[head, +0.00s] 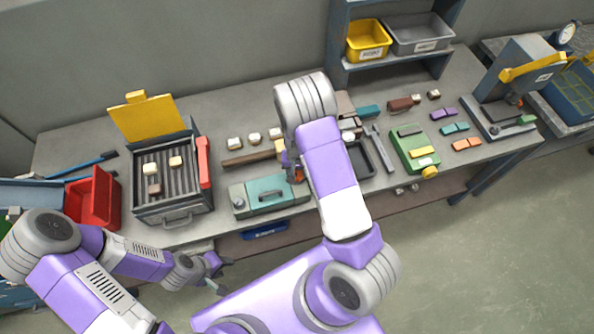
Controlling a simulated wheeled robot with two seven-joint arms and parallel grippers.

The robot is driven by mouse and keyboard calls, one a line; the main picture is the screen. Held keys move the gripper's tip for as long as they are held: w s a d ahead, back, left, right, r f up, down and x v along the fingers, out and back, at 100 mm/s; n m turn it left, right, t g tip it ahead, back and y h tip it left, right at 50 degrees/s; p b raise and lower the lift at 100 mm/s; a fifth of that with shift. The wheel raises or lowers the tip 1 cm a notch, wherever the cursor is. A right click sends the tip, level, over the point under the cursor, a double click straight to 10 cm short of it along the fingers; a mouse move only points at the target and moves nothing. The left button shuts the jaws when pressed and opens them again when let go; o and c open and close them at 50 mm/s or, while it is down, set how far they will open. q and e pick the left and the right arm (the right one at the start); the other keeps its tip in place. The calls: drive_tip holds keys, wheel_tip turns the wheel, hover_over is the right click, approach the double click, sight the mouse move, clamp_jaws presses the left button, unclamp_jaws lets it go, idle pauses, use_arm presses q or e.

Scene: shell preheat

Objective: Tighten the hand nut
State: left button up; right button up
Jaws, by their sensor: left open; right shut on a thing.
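My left gripper (219,277) is open and empty, low in front of the table, apart from the fixture. A green device (412,148) with a yellow round knob (429,172) stands farther right, untouched.
A grill-like heater (172,219) with a raised yellow lid (146,119) and a red tray (102,205) stand left. A dark tray (360,158) and a wrench-like tool (378,147) lie right of my arm. Shelf bins (368,40) and a press (495,113) stand beyond.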

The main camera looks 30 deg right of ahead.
sight(297, 174)
drive_tip(key=m, duration=0.4)
drive_tip(key=shift+m, duration=0.3)
drive_tip(key=m+p, duration=0.1)
drive_tip(key=m, duration=0.4)
drive_tip(key=shift+a+m, duration=0.1)
drive_tip(key=shift+m, duration=0.2)
drive_tip(key=o, duration=1.1)
drive_tip(key=shift+c, duration=0.2)
drive_tip(key=shift+r, duration=0.1)
wheel_tip(297, 174, up, 8)
drive_tip(key=shift+f+p, duration=0.25)
drive_tip(key=shift+p, duration=0.35)
drive_tip(key=shift+s+f, duration=0.1)
